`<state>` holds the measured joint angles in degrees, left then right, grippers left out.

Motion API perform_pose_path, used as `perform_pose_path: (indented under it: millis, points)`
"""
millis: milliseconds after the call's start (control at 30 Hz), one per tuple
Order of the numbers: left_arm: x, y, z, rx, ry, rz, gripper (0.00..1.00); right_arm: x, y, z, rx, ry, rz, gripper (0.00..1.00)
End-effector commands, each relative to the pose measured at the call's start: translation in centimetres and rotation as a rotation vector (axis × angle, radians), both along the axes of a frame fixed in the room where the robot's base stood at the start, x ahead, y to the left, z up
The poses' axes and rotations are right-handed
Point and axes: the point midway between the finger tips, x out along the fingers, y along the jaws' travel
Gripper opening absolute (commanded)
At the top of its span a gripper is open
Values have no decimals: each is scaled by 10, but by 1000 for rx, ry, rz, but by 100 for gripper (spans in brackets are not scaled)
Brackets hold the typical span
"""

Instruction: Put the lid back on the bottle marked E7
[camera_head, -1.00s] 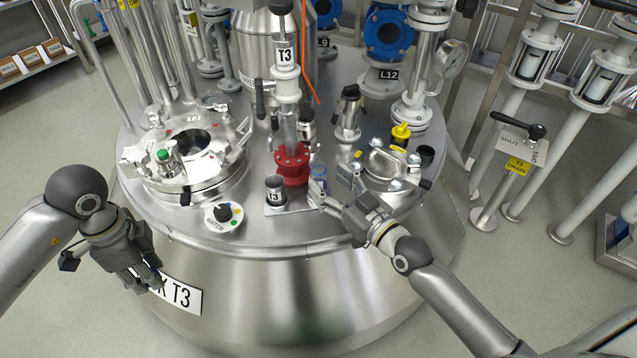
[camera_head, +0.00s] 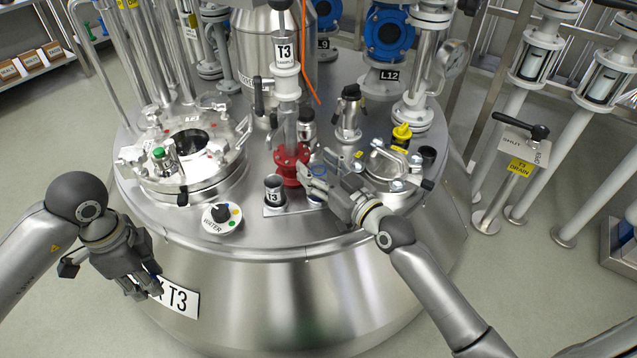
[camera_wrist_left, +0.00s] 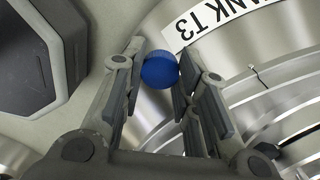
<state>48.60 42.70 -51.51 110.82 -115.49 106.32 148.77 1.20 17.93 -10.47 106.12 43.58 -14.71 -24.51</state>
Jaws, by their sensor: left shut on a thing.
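My left gripper (camera_head: 146,288) hangs in front of the tank's left side, clear of the deck. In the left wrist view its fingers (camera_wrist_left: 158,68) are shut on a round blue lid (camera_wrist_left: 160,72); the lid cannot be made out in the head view. My right gripper (camera_head: 318,183) is low over the front of the deck, its fingers in front of a small bottle with a blue rim (camera_head: 317,170). The fingers hide most of that bottle, and no E7 mark is readable. Whether they grip it cannot be told.
A red flange (camera_head: 293,165) with a sight tube stands just left of the bottle. A black-topped T3 cup (camera_head: 274,190) stands on a plate, and a WATER knob (camera_head: 222,217) is at the front left. A hatch (camera_head: 388,165) lies right of the right gripper.

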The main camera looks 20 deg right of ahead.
Motion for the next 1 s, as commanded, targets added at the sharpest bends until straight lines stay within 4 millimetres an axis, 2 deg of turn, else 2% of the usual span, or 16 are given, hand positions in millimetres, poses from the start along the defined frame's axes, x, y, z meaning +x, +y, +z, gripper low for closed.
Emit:
perform_pose_path:
  millis: [67, 300, 667, 1000]
  points:
    - [0, 0, 0, 0, 0, 0, 21, 0, 0, 0, 0, 0, 0, 40]
    - [0, 0, 0, 0, 0, 0, 21, 0, 0, 0, 0, 0, 0, 9]
    - [0, 0, 2, 0, 0, 0, 21, 0, 0, 3, -1, -1, 0, 9]
    - [0, 0, 17, 0, 0, 0, 21, 0, 0, 27, 1, -3, 0, 9]
